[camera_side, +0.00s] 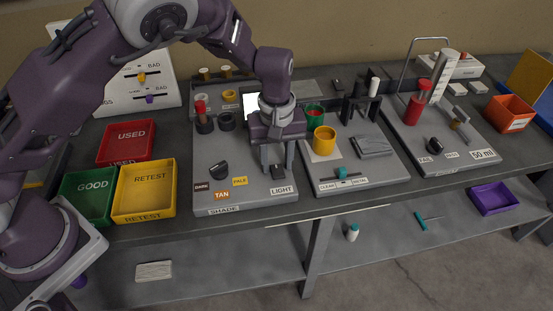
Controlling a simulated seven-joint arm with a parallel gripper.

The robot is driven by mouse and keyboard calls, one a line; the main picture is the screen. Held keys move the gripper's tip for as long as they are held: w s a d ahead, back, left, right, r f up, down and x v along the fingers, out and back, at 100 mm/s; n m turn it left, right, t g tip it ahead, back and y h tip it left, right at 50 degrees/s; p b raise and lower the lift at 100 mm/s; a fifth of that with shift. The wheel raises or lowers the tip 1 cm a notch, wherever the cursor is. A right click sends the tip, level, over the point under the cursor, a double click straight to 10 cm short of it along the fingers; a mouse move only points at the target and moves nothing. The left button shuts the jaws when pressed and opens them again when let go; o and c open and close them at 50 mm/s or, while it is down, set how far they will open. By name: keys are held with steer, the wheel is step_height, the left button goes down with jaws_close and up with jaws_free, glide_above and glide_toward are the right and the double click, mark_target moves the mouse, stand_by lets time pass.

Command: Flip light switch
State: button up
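The light switch (278,172) is a small dark piece at the front right of the left grey board, just behind the white "LIGHT" label (282,189). My gripper (277,168) points down over it, with one finger on each side in the picture. The fingers are apart. I cannot tell whether they touch the switch, and its lever position is too small to read. A bright white panel (251,105) shows behind my gripper, partly hidden by it.
The grey board (230,200) also holds a dark knob (218,170) and shade labels. Red, green and yellow trays (145,190) stand to the left. A second board to the right holds a yellow cup (324,141) and a slider (342,173).

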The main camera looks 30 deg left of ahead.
mark_target(280, 183)
jaws_close()
steer(key=shift+s+d+r+t+y, duration=0.1)
steer(key=shift+s+d+t+y, duration=0.1)
steer(key=shift+t+y, duration=0.25)
steer(key=shift+s+d+t+y, duration=0.1)
steer(key=shift+s+t+y, duration=0.05)
steer(key=shift+t+y, duration=0.3)
steer(key=shift+d+t+y, duration=0.1)
steer(key=shift+t+y, duration=0.6)
steer(key=shift+o, duration=1.7)
jaws_free()
steer(key=v, duration=0.7)
steer(key=shift+s, duration=0.1)
